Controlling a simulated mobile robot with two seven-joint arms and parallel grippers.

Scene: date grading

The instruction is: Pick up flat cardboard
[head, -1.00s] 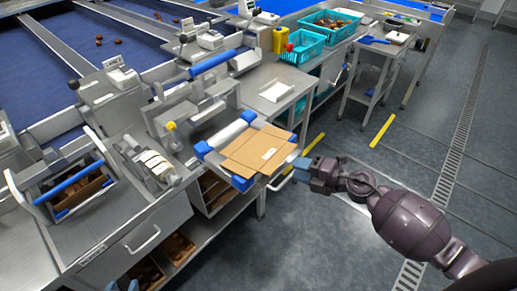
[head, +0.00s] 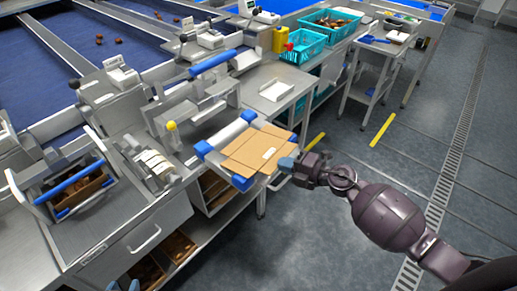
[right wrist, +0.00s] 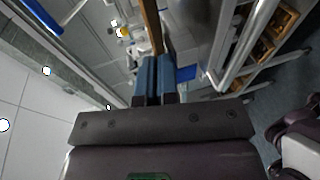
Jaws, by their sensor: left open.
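The flat cardboard (head: 254,151), a brown folded sheet with a small white label, lies on a small stand with blue corners (head: 243,183). My right gripper (head: 288,163) is at the sheet's right edge, coming in from the right. In the right wrist view its two blue fingers (right wrist: 157,78) are close together, and the cardboard (right wrist: 152,25) shows edge-on as a thin brown strip running in between their tips. It looks shut on that edge. My left gripper (head: 122,287) shows only its blue fingertips at the bottom left edge; they stand apart, empty.
A white roller (head: 227,134) sits beside the cardboard's left edge. A white tray (head: 276,90) lies on the bench behind. A metal drawer cabinet (head: 150,240) is at front left. The floor at right is open.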

